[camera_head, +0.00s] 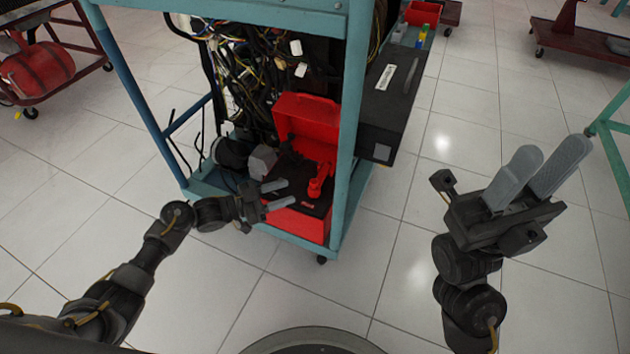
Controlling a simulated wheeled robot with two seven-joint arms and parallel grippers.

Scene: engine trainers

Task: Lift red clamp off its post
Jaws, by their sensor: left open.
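The red clamp (317,187) stands on the dark top of a battery in a red box (299,225) with its red lid (305,120) raised, low in the teal frame. My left gripper (290,193) is open and empty, just left of the clamp. Its two grey fingers point right toward the clamp, and I see no contact. The post under the clamp is hidden. My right gripper (552,160) is over the floor at the right, far from the clamp, with nothing seen in it.
The teal frame's front upright (350,120) stands right of the clamp. A wiring bundle (255,75) hangs above and behind the box. A black case (388,95) juts out at the frame's right. The tiled floor between my arms is clear.

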